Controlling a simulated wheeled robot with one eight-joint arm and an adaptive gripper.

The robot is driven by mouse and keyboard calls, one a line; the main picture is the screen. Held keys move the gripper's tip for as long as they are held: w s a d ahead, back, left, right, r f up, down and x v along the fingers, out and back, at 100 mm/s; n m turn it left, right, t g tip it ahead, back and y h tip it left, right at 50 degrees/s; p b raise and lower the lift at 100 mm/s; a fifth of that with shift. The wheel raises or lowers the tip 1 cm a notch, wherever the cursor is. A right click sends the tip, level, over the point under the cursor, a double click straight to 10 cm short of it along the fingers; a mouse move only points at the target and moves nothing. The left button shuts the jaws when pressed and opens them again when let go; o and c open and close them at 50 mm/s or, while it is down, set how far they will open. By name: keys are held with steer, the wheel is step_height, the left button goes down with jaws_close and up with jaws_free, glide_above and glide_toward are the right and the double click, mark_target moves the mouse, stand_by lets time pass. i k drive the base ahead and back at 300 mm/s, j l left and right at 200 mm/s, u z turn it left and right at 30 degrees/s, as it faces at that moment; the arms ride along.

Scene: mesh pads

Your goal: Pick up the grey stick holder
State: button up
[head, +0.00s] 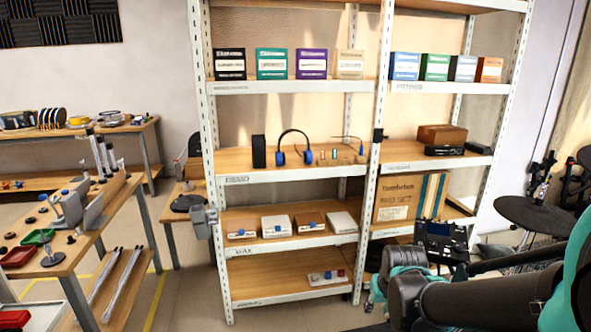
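A small grey holder-like piece (205,222) sits at the left front upright of the white shelf unit, at about the height of its second-lowest board. It looks fixed to or hung on the upright, but I cannot tell how, and no sticks show clearly in it. It is the likeliest grey stick holder in view. My arm, dark with teal parts, reaches in from the lower right, well to the right of the grey piece and apart from it. I cannot make out my gripper's fingers among the dark parts there.
The shelf unit (284,252) bears boxes, headphones and small devices. A wooden table (60,262) with trays and grey metal parts stands at the left. Open floor lies between table and shelf. A drum kit (535,215) stands at the right.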

mark_target(198, 213)
steer(key=i+j+u, duration=0.1)
steer(key=u, duration=0.65)
steer(key=i+j+u, duration=0.45)
steer(key=i+u, duration=0.25)
steer(key=i, duration=0.15)
steer(key=i+j, duration=0.2)
steer(key=i, duration=0.2)
steer(key=i+j, duration=0.2)
steer(key=i, duration=0.15)
